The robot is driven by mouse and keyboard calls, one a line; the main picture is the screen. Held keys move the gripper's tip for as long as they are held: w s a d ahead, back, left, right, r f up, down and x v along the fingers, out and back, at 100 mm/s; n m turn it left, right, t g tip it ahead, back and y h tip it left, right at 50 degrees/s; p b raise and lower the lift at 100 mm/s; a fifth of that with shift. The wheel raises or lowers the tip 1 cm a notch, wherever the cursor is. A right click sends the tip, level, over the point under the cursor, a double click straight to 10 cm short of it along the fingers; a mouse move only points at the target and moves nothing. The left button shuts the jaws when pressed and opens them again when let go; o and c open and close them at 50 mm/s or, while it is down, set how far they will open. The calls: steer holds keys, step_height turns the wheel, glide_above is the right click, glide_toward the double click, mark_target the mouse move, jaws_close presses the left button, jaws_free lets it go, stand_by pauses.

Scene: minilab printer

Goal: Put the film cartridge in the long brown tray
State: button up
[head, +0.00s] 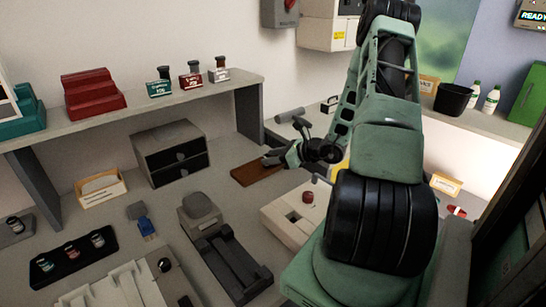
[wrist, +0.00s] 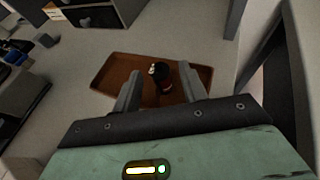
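The long brown tray (head: 252,176) lies on the counter right of the drawer unit; it also shows in the wrist view (wrist: 112,73). A small dark cartridge with a reddish band and a pale end (wrist: 163,78) shows over the tray, between my fingers; it appears to rest in the tray. My gripper (wrist: 160,88) is above the tray's near side with its fingers apart. Gaps show between the fingers and the cartridge. In the head view my gripper (head: 277,158) is over the tray's right end, and I cannot make out the cartridge there.
A grey two-drawer unit (head: 173,158) stands left of the tray. A cream device with a red button (head: 283,210) and a dark long-bodied device (head: 230,262) are nearer. A black holder (head: 75,273) carries several small canisters. A shelf (head: 160,103) runs above the counter.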

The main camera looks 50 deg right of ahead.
steer(key=shift+r, duration=0.25)
steer(key=v, duration=1.2)
steer(key=w+a+r+n+g+y, duration=0.25)
steer(key=a+n, duration=0.35)
steer(key=a, duration=0.4)
steer(key=w+a+r+n+g+y, duration=0.15)
steer(key=a+n+g, duration=0.3)
steer(key=a, duration=0.55)
steer(key=w+a+r+n+g+y, duration=0.1)
steer(key=w+a+n+g+y, duration=0.15)
steer(key=a+n, duration=0.5)
steer(key=s+a+r+n+g+h, duration=0.1)
steer(key=s+a+n+h, duration=0.3)
steer(key=s+a+n, duration=0.4)
steer(key=s+a+r+n+g+h, duration=0.2)
steer(key=s+a+n+h, duration=0.3)
steer(key=s+a+n, duration=0.4)
steer(key=a+r+n, duration=0.1)
steer(key=a+n, duration=0.4)
steer(key=n, duration=0.1)
steer(key=shift+a, duration=0.4)
